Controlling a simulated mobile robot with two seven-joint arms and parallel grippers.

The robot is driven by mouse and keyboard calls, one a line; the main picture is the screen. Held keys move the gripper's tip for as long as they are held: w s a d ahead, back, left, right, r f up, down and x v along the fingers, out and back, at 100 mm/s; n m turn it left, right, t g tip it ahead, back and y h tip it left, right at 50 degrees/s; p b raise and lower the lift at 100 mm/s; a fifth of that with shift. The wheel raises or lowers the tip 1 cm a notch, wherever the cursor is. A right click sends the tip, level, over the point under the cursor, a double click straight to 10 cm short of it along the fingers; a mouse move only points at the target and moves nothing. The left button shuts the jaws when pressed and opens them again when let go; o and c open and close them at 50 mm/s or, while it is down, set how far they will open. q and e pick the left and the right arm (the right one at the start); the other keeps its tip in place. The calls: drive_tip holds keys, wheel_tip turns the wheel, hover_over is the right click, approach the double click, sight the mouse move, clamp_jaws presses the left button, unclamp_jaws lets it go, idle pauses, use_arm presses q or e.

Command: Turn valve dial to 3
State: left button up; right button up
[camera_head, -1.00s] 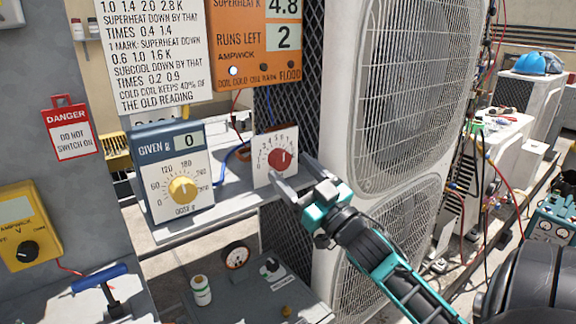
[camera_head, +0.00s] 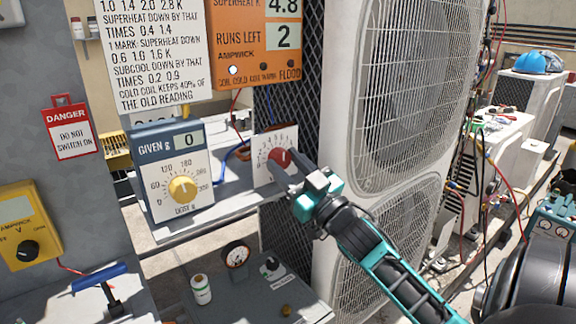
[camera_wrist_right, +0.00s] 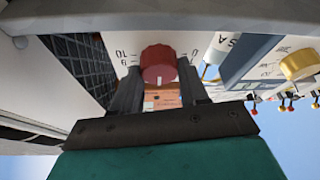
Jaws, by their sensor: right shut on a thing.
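The valve dial is a red knob (camera_head: 280,158) on a white numbered plate (camera_head: 264,172), standing on a grey shelf in the head view. My right gripper (camera_head: 291,172) is at the knob, with its fingers on it and partly covering it. In the right wrist view the red knob (camera_wrist_right: 158,65) sits between the two dark fingers of the right gripper (camera_wrist_right: 158,88), which are shut on it. A white pointer mark shows on the knob's face. The plate's numbers are too small or partly hidden to read the exact setting. My left gripper is not in view.
Left of the dial stands a box marked GIVEN g with a yellow knob (camera_head: 183,189). An orange display panel (camera_head: 255,42) is above. A large white condenser (camera_head: 410,90) stands close on the right. A gauge (camera_head: 236,254) and a small bottle (camera_head: 201,290) are below the shelf (camera_head: 225,205).

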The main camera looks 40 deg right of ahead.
drive_tip(key=shift+c, duration=1.3)
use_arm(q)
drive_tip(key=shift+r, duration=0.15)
use_arm(e)
drive_tip(key=shift+n, duration=0.3)
drive_tip(key=shift+r+n+y+p, duration=0.15)
drive_tip(key=shift+n+y+p, duration=0.45)
drive_tip(key=n+y+p, duration=0.1)
drive_tip(key=n, duration=0.2)
drive_tip(key=n+g+y+p, duration=0.1)
drive_tip(key=n+p, duration=0.1)
drive_tip(key=n, duration=0.1)
drive_tip(key=shift+d+r+y, duration=0.1)
drive_tip(key=shift+y, duration=0.2)
drive_tip(key=shift+n+g+y+p, duration=0.3)
drive_tip(key=shift+n+g+p, duration=0.1)
drive_tip(key=shift+n+p, duration=0.55)
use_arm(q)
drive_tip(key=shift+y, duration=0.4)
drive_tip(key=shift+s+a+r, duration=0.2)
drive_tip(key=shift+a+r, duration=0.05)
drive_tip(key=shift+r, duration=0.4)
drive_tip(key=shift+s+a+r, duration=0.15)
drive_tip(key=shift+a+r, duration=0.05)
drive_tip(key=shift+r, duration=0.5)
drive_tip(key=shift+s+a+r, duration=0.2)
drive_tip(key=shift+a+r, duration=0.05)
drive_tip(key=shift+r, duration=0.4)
use_arm(e)
drive_tip(key=shift+n, duration=0.55)
